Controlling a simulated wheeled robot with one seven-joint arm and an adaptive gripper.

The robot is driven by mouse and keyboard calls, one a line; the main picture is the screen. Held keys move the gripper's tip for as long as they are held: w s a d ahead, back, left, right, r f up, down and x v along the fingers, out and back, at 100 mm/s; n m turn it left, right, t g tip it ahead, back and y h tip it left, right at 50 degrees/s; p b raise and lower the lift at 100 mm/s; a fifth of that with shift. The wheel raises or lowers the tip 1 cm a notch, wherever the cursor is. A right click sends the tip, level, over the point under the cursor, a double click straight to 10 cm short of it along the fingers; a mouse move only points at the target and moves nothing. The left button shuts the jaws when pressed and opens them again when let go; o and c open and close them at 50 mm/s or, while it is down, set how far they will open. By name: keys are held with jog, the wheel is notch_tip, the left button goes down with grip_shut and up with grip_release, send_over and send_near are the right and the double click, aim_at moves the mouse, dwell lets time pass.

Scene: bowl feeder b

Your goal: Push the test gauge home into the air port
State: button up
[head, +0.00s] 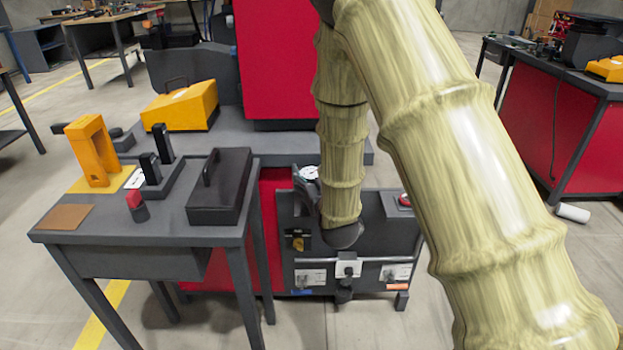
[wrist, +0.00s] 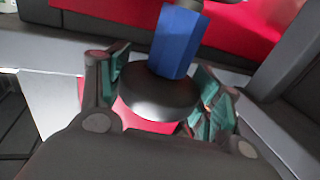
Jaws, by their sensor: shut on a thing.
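In the wrist view my gripper (wrist: 163,76) has its teal-padded fingers on both sides of a dark round body with a blue faceted part (wrist: 176,42) standing out beyond it. I take this held piece to be the test gauge; its dial face is not seen in this view. The far end of the blue part runs to a grey piece at the top edge, and I cannot tell whether they are joined. The air port cannot be made out for certain in either view.
A dark machine panel (head: 378,240) with small fittings stands behind my forearm, and a white round dial (head: 309,173) shows beside it. At left a grey table (head: 95,222) carries a yellow stand (head: 91,150), a dark lidded box (head: 220,190) and a red-topped button (head: 136,203).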

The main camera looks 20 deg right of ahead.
jog(key=shift+s+a+r, duration=0.1)
jog(key=shift+s+r, duration=0.15)
jog(key=shift+r, duration=0.35)
jog(key=shift+s+r, duration=0.2)
jog(key=shift+r, duration=0.4)
jog(key=s+a+r+p, duration=0.1)
jog(key=s+p, duration=0.1)
jog(key=s, duration=0.5)
jog(key=s+a+r+p, duration=0.1)
jog(key=s+a+p, duration=0.1)
jog(key=s, duration=0.6)
jog(key=shift+a+r, duration=0.15)
jog(key=shift+r, duration=0.2)
jog(key=shift+w+f, duration=0.1)
